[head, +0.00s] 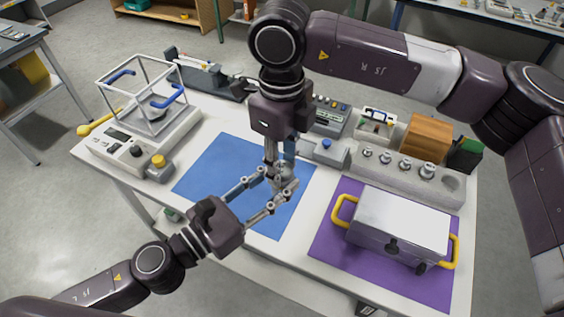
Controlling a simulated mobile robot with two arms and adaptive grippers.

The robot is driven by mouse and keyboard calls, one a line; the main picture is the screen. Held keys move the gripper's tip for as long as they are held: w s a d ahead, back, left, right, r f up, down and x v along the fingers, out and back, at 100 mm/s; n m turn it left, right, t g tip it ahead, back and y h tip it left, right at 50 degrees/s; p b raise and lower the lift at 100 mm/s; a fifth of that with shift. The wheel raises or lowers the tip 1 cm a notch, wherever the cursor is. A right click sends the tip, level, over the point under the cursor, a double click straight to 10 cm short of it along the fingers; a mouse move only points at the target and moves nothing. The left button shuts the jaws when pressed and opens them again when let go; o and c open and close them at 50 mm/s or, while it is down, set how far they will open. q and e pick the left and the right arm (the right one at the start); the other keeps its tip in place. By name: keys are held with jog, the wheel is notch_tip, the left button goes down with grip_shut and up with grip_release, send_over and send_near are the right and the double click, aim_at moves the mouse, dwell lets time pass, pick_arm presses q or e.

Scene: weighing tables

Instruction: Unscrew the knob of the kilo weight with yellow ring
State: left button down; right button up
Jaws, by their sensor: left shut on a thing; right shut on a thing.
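A small grey metal weight (284,187) is above the blue mat (215,165), mostly hidden between my two grippers. Its yellow ring cannot be made out. My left gripper (281,192) reaches in from the lower left and is shut on the weight's body from the side. My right gripper (280,168) points down from above and is shut at the top of the weight, where the knob is; its fingers hide the knob. Whether the weight touches the mat cannot be told.
A balance with a clear case (145,95) stands at the left. A grey block with a yellow top (157,166) is near it. A metal case with yellow handles (398,225) sits on the purple mat (335,240). A rack of several weights (440,187) is behind it.

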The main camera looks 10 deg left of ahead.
jog(key=o, duration=1.3)
jog(key=shift+r, duration=2.3)
jog(key=shift+c, duration=0.5)
notch_tip(320, 180, up, 3)
jog(key=m, duration=0.5)
jog(key=shift+w+f, duration=0.1)
jog(key=shift+r+m, duration=0.5)
jog(key=shift+m, duration=0.9)
jog(key=shift+f, duration=3.95)
